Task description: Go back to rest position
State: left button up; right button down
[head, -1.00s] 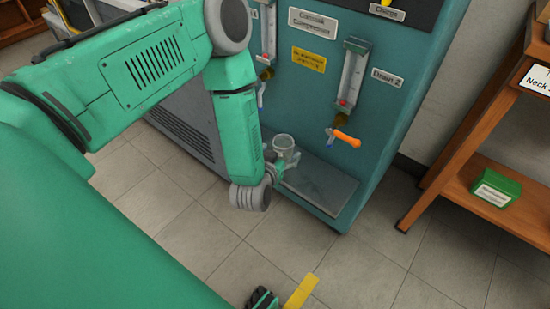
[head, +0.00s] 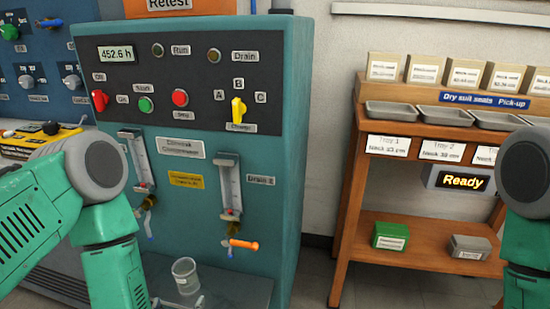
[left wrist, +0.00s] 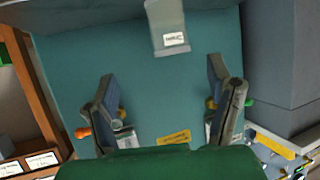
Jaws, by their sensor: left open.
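My left arm (head: 105,225) comes in from the left in the head view, bent in front of the teal test bench (head: 285,150). Its gripper cannot be made out clearly there. In the left wrist view my left gripper (left wrist: 163,88) is open, with two dark fingers apart and nothing between them. It faces the teal bench front. A grey labelled shape (left wrist: 168,28) lies beyond the fingers; I cannot tell surely what it is. My right arm (head: 525,200) shows at the right edge of the head view. Its gripper is out of view.
A clear beaker (head: 185,275) stands on the bench's low shelf, below an orange-handled valve (head: 242,244). A wooden rack (head: 350,190) with metal trays stands at the right, holding a green box (head: 390,237). Some floor shows between bench and rack.

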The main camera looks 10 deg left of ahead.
pick_arm(q)
jog(key=s+d+f+m+g+h, duration=0.2)
jog(key=s+f+g+h, duration=0.1)
jog(key=s+f+g, duration=0.4)
jog(key=s+a+m+g, duration=0.1)
jog(key=s+g, duration=0.2)
jog(key=s, duration=0.5)
jog(key=s+a+g, duration=0.2)
jog(key=s, duration=0.5)
notch_tip(320, 180, up, 13)
jog(key=p, duration=1.2)
jog(key=shift+d+p, duration=0.3)
jog(key=shift+p, duration=0.1)
jog(key=shift+w+r, duration=0.1)
